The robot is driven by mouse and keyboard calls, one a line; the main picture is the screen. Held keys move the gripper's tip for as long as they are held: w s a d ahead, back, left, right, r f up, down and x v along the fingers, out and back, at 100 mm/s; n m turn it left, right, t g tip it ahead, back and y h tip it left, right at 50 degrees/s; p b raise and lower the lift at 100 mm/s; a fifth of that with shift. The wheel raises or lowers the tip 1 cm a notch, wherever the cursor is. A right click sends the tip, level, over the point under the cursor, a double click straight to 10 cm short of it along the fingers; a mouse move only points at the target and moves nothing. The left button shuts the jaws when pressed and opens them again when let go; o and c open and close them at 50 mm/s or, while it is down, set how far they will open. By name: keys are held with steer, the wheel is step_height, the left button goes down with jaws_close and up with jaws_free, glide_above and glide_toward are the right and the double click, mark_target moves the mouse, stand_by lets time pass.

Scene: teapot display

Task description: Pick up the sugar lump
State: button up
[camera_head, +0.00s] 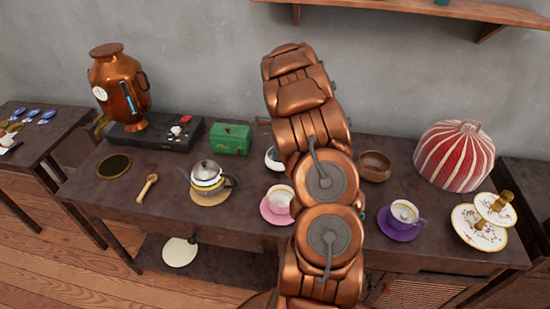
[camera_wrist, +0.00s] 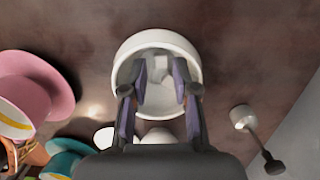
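In the wrist view a round white bowl (camera_wrist: 190,52) holds pale sugar lumps (camera_wrist: 158,64), blurred against its white inside. My gripper (camera_wrist: 160,82) reaches down over the bowl with its two fingers apart. Its fingertips are over or inside the bowl; the exact depth is not clear. Pale lumps show in the gap, but I cannot tell whether a finger touches one. In the head view my copper arm hides the gripper, and a white bowl (camera_head: 273,160) shows just left of the arm.
A pink saucer (camera_wrist: 50,85) with a cup lies left of the gripper. A small white cup-like thing with a dark handle (camera_wrist: 242,118) is at right. In the head view a teapot (camera_head: 208,180), green box (camera_head: 230,138) and purple saucer (camera_head: 395,228) stand on the table.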

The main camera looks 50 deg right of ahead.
steer(key=shift+w+a+f, duration=0.1)
steer(key=shift+w+f, duration=0.05)
steer(key=shift+f, duration=0.65)
steer(key=c, duration=0.4)
steer(key=shift+c, duration=0.2)
steer(key=shift+r, duration=0.1)
steer(key=shift+r+b, duration=0.65)
steer(key=shift+r, duration=0.95)
steer(key=s+a+b, duration=0.1)
steer(key=s+a, duration=0.1)
steer(key=s, duration=0.2)
steer(key=s+a+r+b, duration=0.1)
steer(key=s+a, duration=0.2)
steer(key=s, duration=0.2)
steer(key=s+a+b, duration=0.1)
steer(key=s+a, duration=0.2)
steer(key=s, duration=0.1)
steer(key=shift+s+r, duration=0.35)
steer(key=shift+s, duration=0.05)
steer(key=shift+w+a, duration=0.1)
